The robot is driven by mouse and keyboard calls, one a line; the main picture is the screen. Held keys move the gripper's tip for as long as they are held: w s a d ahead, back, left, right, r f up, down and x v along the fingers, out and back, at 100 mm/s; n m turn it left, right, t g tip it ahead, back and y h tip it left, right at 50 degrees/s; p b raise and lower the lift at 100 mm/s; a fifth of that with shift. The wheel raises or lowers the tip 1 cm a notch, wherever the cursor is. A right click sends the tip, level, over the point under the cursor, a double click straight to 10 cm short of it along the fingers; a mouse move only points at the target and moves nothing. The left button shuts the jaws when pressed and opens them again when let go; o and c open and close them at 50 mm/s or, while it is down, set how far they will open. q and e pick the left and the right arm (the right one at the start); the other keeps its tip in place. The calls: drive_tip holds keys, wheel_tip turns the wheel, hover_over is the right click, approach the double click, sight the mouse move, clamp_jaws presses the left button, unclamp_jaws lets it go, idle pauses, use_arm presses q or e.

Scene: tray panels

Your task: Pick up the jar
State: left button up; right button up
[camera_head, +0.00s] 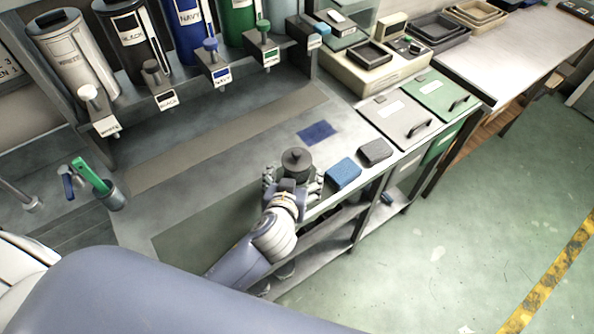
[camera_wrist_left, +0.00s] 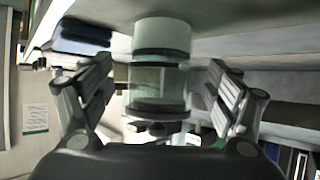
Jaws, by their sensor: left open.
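The jar (camera_head: 296,158) stands on the grey bench near its front edge, seen from above with a dark round lid and knob. In the left wrist view the jar (camera_wrist_left: 158,80) is clear and cylindrical with dark bands, and lies between the fingers. My left gripper (camera_head: 292,178) is open at the jar, one finger on each side. In the wrist view my left gripper (camera_wrist_left: 162,88) shows a gap between each finger and the jar. The jar's lower part is hidden by the gripper in the head view. My right gripper is not in view.
A blue sponge (camera_head: 343,173) and a grey block (camera_head: 375,151) lie just right of the jar. A blue patch (camera_head: 317,132) is behind it. Labelled paint dispensers (camera_head: 131,40) line the back. A cup with a green-handled tool (camera_head: 112,196) stands at left.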

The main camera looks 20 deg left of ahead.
use_arm(q)
drive_tip(key=x, duration=0.3)
drive_tip(key=shift+a+p, duration=0.1)
drive_tip(key=shift+p, duration=0.25)
drive_tip(key=shift+w+f, duration=0.15)
drive_tip(key=shift+w, duration=0.05)
drive_tip(key=c, duration=1.2)
drive_tip(key=shift+c, duration=1.3)
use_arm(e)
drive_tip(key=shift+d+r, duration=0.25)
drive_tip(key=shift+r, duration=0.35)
